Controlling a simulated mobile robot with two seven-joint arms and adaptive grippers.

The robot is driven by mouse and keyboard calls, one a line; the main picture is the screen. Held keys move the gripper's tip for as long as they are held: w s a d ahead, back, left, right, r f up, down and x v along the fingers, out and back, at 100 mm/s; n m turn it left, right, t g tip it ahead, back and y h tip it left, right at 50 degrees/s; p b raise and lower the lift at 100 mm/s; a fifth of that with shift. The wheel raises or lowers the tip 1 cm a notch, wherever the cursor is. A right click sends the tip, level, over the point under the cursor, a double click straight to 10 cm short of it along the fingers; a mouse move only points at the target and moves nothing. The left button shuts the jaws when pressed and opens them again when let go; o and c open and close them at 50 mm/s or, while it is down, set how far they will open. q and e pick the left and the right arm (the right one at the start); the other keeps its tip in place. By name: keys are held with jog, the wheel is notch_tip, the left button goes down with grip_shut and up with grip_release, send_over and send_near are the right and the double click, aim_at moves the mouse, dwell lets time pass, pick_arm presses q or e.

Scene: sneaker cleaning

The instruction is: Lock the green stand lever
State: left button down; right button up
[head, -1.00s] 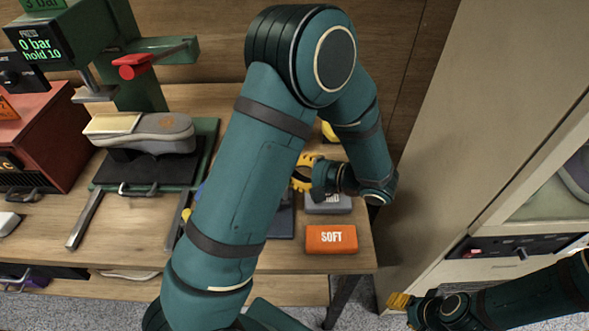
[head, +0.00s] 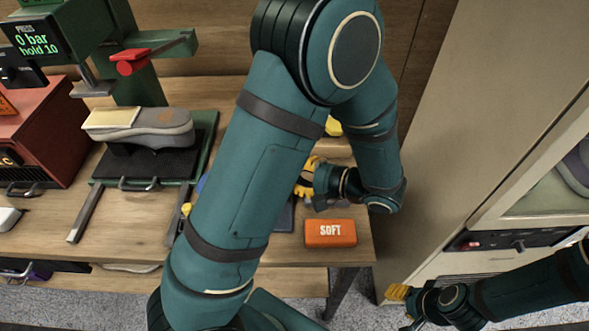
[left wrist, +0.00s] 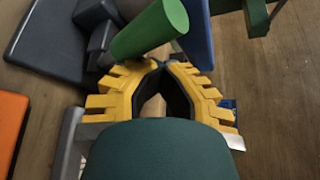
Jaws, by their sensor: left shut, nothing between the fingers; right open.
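A green rounded bar (left wrist: 150,32), which looks like the stand lever, shows in the left wrist view just beyond my left fingertips. A blue part (left wrist: 198,40) stands beside it. Whether the fingers touch the bar I cannot tell. In the head view my left arm hides the lever and most of its stand. My left gripper (head: 306,178) is shut and empty over the right part of the bench; its yellow fingers also show in the left wrist view (left wrist: 160,68). My right gripper (head: 398,293) is open and empty, low at the right, away from the bench.
An orange SOFT box (head: 330,233) lies at the bench's front right; its orange edge shows in the left wrist view. A sneaker (head: 150,130) sits under the green press (head: 135,85) at the left. A tall cabinet (head: 450,150) stands at the right.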

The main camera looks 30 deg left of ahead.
pick_arm(q)
jog(key=shift+s+d, duration=0.1)
jog(key=shift+s, duration=0.25)
jog(key=shift+d, duration=0.1)
jog(key=v, duration=1.2)
jog(key=shift+w, duration=0.3)
